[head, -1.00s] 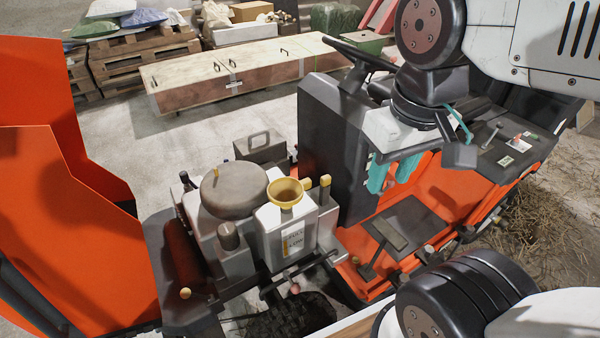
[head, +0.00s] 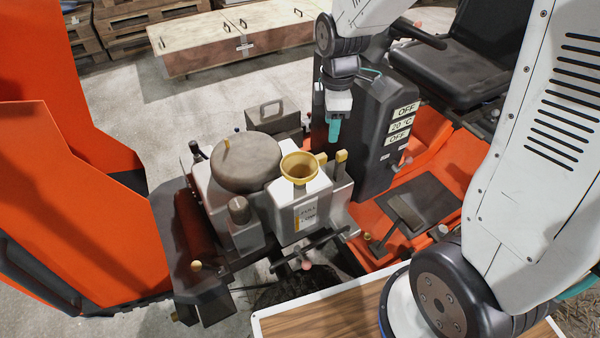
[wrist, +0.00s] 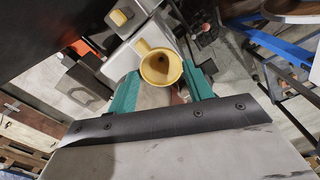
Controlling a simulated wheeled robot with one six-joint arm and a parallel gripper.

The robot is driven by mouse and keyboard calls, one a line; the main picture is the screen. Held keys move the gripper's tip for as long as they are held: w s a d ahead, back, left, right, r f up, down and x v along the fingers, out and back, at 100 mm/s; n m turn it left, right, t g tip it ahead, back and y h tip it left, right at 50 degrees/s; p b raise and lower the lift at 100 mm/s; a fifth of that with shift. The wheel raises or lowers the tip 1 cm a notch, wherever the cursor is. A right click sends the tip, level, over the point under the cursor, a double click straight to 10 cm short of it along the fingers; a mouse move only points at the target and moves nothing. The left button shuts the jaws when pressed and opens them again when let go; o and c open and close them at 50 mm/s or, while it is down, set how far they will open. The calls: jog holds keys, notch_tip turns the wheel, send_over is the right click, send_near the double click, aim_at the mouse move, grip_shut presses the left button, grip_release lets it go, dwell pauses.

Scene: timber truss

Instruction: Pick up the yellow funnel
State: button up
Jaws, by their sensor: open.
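The yellow funnel (head: 299,168) sits upright in the top of a white tank in the engine bay, its wide mouth facing up. It also shows in the wrist view (wrist: 161,68), with its short handle tab pointing to the upper left. My gripper (head: 334,131) is above and to the right of the funnel in the head view, pointing down. In the wrist view its two teal fingers (wrist: 160,92) are apart, with the funnel seen between and beyond them. The gripper is open and holds nothing. The funnel's lower spout is hidden.
A white tank (head: 302,205) bears the funnel. A grey round canister (head: 246,164) stands left of it, and a yellow cap (head: 341,157) right. A dark control panel (head: 375,130) rises behind the gripper. Orange hood panels (head: 70,180) stand at left.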

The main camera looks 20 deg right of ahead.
aim_at(317, 157)
jog(key=w+f+n, duration=0.1)
jog(key=f, duration=0.2)
jog(key=w+f+n, duration=0.2)
jog(key=f, duration=0.2)
jog(key=w+a+f+n, duration=0.1)
jog(key=f+n, duration=0.1)
jog(key=f, duration=0.1)
jog(key=shift+w+a+f, duration=0.1)
jog(key=shift+w+f, duration=0.25)
jog(key=shift+w, duration=0.05)
notch_tip(317, 157, down, 8)
jog(key=shift+c, duration=0.3)
grip_shut()
